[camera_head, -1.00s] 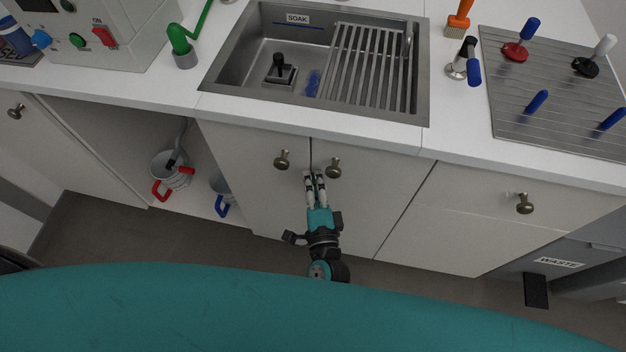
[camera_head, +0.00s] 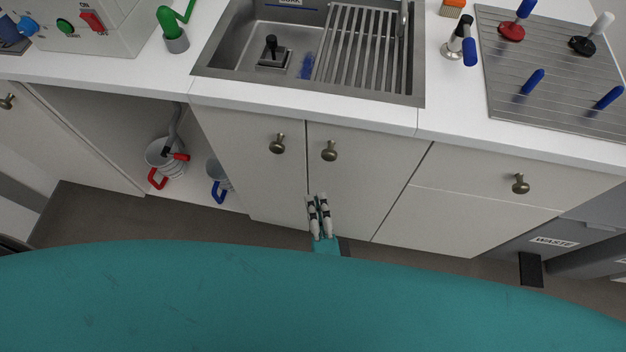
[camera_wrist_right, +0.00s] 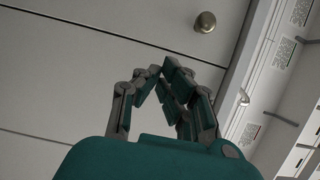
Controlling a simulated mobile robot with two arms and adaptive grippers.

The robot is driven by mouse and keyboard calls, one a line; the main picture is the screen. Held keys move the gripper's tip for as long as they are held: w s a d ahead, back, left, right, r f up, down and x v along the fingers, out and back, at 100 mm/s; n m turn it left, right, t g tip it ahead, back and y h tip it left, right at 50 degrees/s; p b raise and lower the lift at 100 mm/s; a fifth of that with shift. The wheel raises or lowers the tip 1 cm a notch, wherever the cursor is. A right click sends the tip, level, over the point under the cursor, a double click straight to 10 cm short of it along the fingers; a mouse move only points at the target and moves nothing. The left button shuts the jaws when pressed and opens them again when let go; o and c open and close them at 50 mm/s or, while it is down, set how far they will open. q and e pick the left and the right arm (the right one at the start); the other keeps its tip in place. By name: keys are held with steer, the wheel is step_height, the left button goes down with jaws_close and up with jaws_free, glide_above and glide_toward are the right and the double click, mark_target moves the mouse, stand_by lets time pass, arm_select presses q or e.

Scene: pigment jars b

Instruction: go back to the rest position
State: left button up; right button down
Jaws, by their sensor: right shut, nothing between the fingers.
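My right gripper (camera_head: 319,203) is shut and empty in the head view. It stands in front of the closed cupboard doors under the sink, below their two knobs, with its wrist partly hidden by my teal body. In the right wrist view its fingertips (camera_wrist_right: 160,72) come together with nothing between them. A round knob (camera_wrist_right: 205,22) shows beyond them, apart from the fingers. My left gripper is in neither view.
The sink (camera_head: 250,75) with a drying rack is set in the white counter (camera_head: 150,88). The waste bin (camera_head: 560,228) is at right. Dark floor (camera_head: 110,215) is clear.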

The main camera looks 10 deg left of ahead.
steer(key=shift+v, duration=1)
steer(key=s+d+f+n+g+p, duration=0.1)
steer(key=s+d+f+n+g, duration=0.2)
steer(key=f, duration=0.5)
steer(key=s+d+f+n+g+h+p, duration=0.1)
steer(key=d+f+n+g, duration=0.2)
steer(key=f, duration=0.5)
steer(key=s+d+f+n+g, duration=0.25)
steer(key=f+n, duration=0.25)
steer(key=f, duration=0.4)
steer(key=s+d+f+n+g+h+p, duration=0.1)
steer(key=s+d+f+n+g+h, duration=0.1)
steer(key=s+d+f, duration=0.4)
steer(key=s+d+f+n+g+h+p, duration=0.1)
steer(key=s+d+f+g, duration=0.4)
steer(key=s+d, duration=0.6)
steer(key=d+f+n+h, duration=0.1)
steer(key=n, duration=0.1)
steer(key=shift+s+f+n+g+h, duration=0.2)
steer(key=shift+s+n+g+h, duration=0.1)
steer(key=shift+n+g, duration=0.1)
